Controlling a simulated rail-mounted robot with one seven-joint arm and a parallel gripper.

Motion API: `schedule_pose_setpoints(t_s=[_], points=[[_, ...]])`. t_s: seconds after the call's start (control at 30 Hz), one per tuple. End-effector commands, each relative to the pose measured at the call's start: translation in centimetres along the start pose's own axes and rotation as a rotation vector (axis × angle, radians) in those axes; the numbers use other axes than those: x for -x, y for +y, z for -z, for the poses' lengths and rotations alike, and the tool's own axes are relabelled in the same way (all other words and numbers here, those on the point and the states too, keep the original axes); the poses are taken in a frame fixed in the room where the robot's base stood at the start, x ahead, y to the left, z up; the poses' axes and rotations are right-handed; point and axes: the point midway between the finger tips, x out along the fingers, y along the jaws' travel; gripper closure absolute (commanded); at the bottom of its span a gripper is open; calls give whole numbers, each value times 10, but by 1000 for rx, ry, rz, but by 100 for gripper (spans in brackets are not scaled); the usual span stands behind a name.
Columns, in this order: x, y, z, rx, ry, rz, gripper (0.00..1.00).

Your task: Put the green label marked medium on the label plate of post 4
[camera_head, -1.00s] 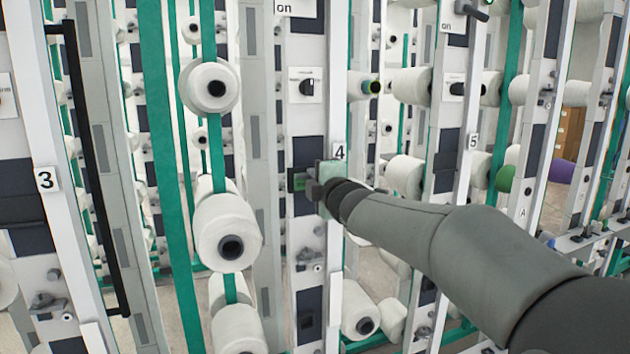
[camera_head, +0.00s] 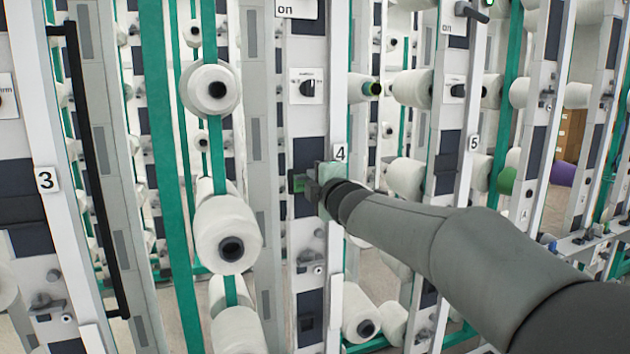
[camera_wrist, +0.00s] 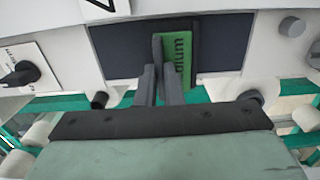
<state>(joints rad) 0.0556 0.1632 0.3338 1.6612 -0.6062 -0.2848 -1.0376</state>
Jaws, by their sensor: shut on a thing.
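The green label (camera_wrist: 180,54) shows part of its dark lettering, ending in "dium", in the wrist view. It lies against or just in front of a dark plate (camera_wrist: 122,50) on the post. My gripper (camera_wrist: 160,66) is shut on the label, and its fingers hide the label's left part. In the head view my gripper (camera_head: 319,178) is at post 4 (camera_head: 340,154), just below and left of its number sign, with the green label (camera_head: 298,184) at its tip. I cannot tell whether the label touches the plate.
A rotary switch (camera_wrist: 22,73) and a round grey knob (camera_wrist: 292,27) flank the plate in the wrist view. Yarn bobbins (camera_head: 228,232) hang left of post 4. Post 3 (camera_head: 46,180) is at left and post 5 (camera_head: 473,142) at right.

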Motion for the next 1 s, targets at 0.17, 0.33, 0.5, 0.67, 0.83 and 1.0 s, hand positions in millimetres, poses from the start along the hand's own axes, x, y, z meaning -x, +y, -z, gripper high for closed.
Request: schedule_pose_setpoints(t_s=[0.17,0.33,0.5,0.67,0.83,1.0], points=[[-2,0,0,0,0,0,100],[-7,0,0,0,0,0,100],[-11,-1,0,0,0,1,100],[-12,0,0,0,0,0,100],[-12,0,0,0,0,0,100],[-13,0,0,0,0,0,100]])
